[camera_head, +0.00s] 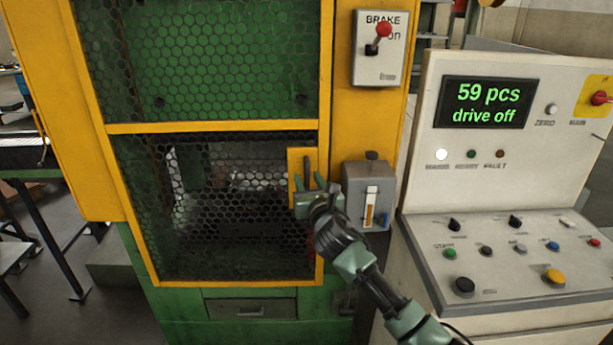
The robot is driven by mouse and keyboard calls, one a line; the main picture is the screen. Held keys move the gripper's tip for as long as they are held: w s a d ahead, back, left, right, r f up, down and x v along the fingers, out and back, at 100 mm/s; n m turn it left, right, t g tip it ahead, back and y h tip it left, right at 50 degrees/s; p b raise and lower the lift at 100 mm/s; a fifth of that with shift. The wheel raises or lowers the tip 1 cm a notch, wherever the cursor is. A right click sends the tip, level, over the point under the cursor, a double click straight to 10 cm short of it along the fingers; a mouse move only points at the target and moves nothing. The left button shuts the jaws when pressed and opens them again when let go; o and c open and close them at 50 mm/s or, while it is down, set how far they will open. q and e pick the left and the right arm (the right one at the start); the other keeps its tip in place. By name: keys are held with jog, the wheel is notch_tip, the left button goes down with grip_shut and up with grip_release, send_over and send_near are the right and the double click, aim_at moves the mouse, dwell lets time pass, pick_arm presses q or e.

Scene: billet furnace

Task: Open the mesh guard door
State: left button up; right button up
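The mesh guard door (215,127) has a yellow frame and dark hexagonal mesh, and it sits closed across the front of the green and yellow machine. A yellow plate (294,160) with a dark upright handle (307,165) is at the door's right edge, at mid height. My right gripper (309,178) is in front of this plate, pointing up, with its fingers spread apart around the lower part of the handle. The lower handle is partly hidden by the gripper, and I cannot tell whether they touch. My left gripper is out of view.
A grey box (357,207) with a gauge is close to the right of my gripper. A brake box (379,68) with a red-knobbed lever is above. A control console (510,170) reading "59 pcs, drive off" stands at right. Open floor shows at left.

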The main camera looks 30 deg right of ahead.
jog(key=shift+x, duration=0.8)
grip_shut()
dwell(0.9)
